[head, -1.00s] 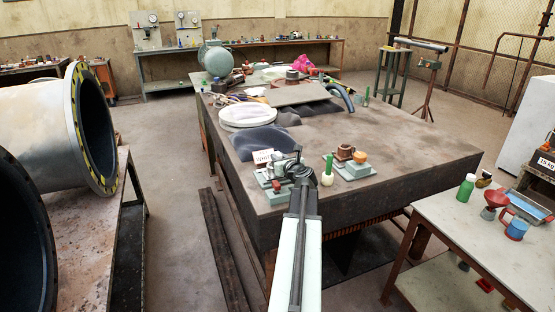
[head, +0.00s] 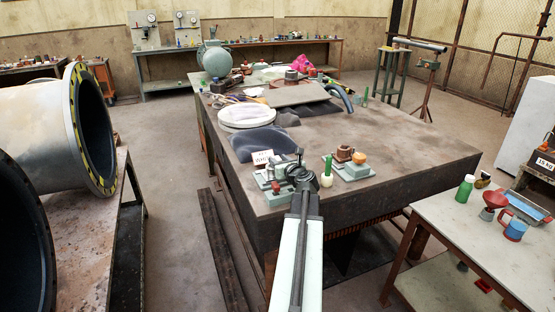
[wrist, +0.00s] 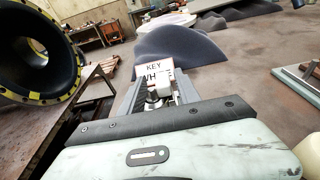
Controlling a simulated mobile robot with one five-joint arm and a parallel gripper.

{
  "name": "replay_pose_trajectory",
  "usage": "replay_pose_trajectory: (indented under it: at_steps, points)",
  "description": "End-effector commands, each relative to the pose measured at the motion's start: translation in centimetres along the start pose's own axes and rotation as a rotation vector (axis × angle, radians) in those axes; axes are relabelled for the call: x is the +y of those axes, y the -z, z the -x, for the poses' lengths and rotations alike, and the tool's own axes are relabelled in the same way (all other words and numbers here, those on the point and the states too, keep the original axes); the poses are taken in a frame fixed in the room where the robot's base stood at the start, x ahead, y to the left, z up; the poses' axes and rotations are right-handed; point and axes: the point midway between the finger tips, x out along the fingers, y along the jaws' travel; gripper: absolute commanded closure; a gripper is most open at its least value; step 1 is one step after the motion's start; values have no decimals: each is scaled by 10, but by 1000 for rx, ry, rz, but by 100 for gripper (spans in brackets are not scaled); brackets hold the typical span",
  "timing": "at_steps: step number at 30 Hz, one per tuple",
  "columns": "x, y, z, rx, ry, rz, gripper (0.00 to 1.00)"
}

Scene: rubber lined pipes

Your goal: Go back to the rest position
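My arm reaches up from the bottom middle of the head view. My gripper (head: 302,176) is at its far end, over or just in front of the near edge of the big dark table (head: 400,143). Dark parts of my arm overlap it, so its fingers do not show clearly. A grey-green fixture block (head: 268,181) with a small red part is beside it on the left. In the wrist view, a white sign (wrist: 154,68) reading "KEY" and part of a second word shows behind the grey rails and the small pale block at the middle. I cannot see whether anything is held.
Large flanged pipes (head: 45,130) lie at left. A pale side table (head: 470,232) with cups is at right. The big table's right half is mostly clear.

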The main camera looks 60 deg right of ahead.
Motion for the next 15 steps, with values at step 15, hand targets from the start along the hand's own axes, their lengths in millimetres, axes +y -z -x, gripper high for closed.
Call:
replay_pose_trajectory:
  at_steps: [15]
  points:
    - [-3,3,56,5,2,6,55]
